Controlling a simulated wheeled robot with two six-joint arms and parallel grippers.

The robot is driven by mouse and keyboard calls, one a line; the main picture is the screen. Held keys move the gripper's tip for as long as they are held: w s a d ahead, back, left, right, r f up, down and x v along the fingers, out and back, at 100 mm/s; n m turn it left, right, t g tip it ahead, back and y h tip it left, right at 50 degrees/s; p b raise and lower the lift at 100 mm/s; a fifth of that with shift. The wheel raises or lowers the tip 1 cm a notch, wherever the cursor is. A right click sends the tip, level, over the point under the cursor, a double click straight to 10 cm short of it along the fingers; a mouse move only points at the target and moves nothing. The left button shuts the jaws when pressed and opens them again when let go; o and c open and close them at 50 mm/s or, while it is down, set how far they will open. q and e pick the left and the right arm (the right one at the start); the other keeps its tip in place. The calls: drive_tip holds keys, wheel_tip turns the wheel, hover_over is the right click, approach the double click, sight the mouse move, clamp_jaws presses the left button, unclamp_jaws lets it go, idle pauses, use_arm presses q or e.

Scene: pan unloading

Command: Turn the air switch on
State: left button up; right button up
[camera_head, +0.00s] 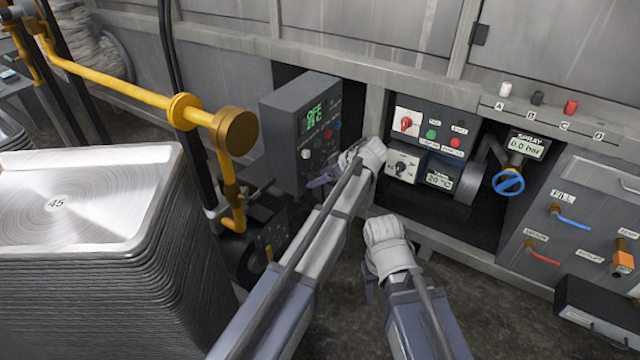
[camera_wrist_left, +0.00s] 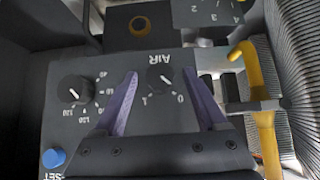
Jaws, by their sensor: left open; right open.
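The black AIR switch (camera_wrist_left: 160,78) is a round knob on a dark panel, upside down in the left wrist view, with marks 1 and 0 below it. Its pale pointer appears turned toward 0. My left gripper (camera_wrist_left: 160,92) is open, with one purple finger on each side of the knob; I cannot tell whether they touch it. In the head view the left gripper (camera_head: 322,180) points left beside the grey control box, and the AIR switch cannot be made out. My right gripper (camera_head: 372,286) hangs low at the middle, its fingers mostly hidden by its wrist.
Another dial (camera_wrist_left: 75,90) and a blue button (camera_wrist_left: 53,158) share the panel. A yellow pipe (camera_wrist_left: 257,85) runs close to its right. A tall stack of pans (camera_head: 90,270) stands at left. A grey control box (camera_head: 300,130) with a green display is behind the left gripper.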

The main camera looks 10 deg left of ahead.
use_arm(q)
drive_tip(key=shift+a+f, duration=0.1)
drive_tip(key=shift+a, duration=0.05)
clamp_jaws()
idle(0.5)
